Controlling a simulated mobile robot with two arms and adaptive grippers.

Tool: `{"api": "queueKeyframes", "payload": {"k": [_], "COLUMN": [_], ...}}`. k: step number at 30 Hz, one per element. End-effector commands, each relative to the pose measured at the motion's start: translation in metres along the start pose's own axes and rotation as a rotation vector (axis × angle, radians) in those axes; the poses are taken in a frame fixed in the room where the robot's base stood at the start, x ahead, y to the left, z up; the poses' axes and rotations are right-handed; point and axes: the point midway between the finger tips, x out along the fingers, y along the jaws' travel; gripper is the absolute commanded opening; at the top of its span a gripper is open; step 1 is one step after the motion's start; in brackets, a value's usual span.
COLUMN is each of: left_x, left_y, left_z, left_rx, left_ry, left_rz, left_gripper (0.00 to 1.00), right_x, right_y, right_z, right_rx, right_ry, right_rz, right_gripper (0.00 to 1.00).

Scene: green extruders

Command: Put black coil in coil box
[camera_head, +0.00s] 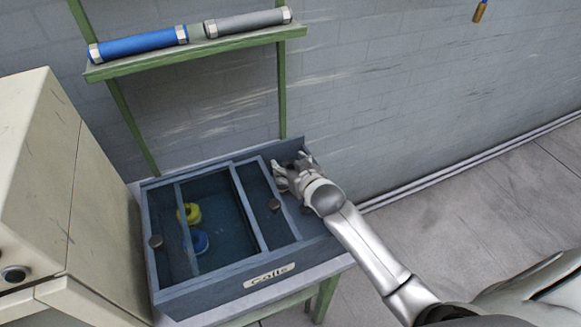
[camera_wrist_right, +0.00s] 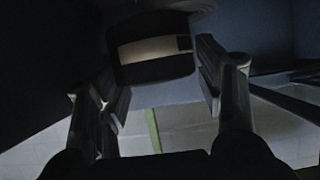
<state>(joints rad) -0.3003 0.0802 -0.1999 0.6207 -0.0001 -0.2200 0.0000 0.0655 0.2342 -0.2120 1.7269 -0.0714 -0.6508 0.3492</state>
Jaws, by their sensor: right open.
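The coil box (camera_head: 222,280) is a dark blue-grey box with a label on its front and framed, see-through panels with round knobs on top. Inside it I see a yellow coil (camera_head: 190,212) and a blue coil (camera_head: 199,241). My right gripper (camera_head: 287,174) is at the box's back right corner. In the right wrist view its fingers (camera_wrist_right: 160,88) are apart. A dark round thing with a paler band, which looks like the black coil (camera_wrist_right: 155,72), shows between them; I cannot tell whether they touch it. The head view does not show it. My left gripper is out of view.
A green shelf (camera_head: 190,60) above the box holds a blue cylinder (camera_head: 138,44) and a grey cylinder (camera_head: 247,22). A beige machine (camera_head: 75,190) stands close to the left. A brick wall (camera_head: 400,70) is behind; the floor at right is clear.

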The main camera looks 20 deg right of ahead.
Motion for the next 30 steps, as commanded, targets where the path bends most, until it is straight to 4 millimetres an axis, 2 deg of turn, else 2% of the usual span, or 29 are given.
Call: {"api": "queueKeyframes", "payload": {"k": [15, 21, 30], "left_x": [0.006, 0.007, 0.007], "left_y": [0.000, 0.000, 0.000], "left_z": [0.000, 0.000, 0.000], "left_rx": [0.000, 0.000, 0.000], "left_ry": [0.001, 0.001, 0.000], "left_rz": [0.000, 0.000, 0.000], "left_gripper": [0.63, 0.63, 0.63], "right_x": [-0.065, -0.075, -0.076], "right_y": [0.000, 0.001, 0.001], "right_z": [-0.001, -0.002, -0.002], "right_rx": [-0.001, 0.000, 0.000], "right_ry": [0.000, 0.000, 0.000], "right_rz": [0.000, 0.001, 0.001], "right_gripper": [0.61, 0.61, 0.61]}}
